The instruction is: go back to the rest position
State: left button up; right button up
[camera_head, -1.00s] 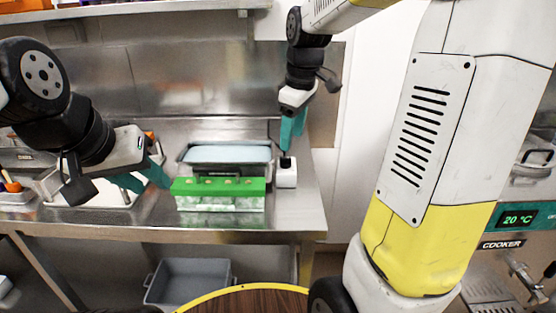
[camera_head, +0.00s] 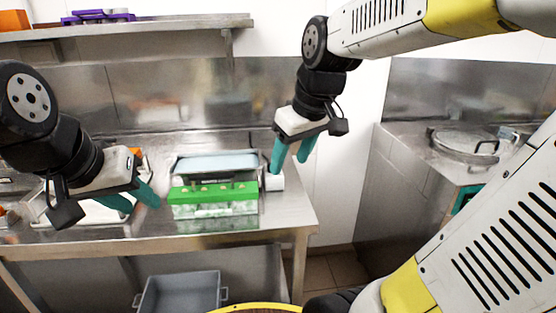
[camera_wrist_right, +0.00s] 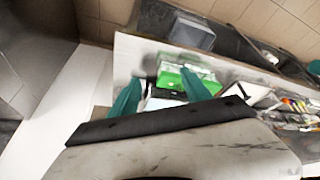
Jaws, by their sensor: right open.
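My left gripper (camera_head: 140,198) is at the left of the head view, above the counter and left of the green-topped box. Its teal fingers are apart and nothing shows between them. My right gripper (camera_head: 290,165) is raised above the counter's right end, fingers pointing down, open and empty. Its spread teal fingers also show in the right wrist view (camera_wrist_right: 165,95), with the green-topped box beyond them. A small white block (camera_head: 275,183) stands on the counter, partly behind the right gripper's fingers.
The green-topped box (camera_head: 213,193) sits on the steel counter (camera_head: 285,222), in front of a grey tray with a pale blue top (camera_head: 215,162). A grey bin (camera_head: 180,293) is below. A lidded cooker (camera_head: 465,143) stands at right. A shelf (camera_head: 130,27) runs along the back wall.

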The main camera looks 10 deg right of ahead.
jog(key=shift+s, duration=0.25)
jog(key=s+f+m+t, duration=0.1)
jog(key=s+m+t, duration=0.1)
jog(key=s+m, duration=0.2)
jog(key=s+a, duration=0.1)
jog(key=s, duration=0.2)
jog(key=shift+y, duration=0.3)
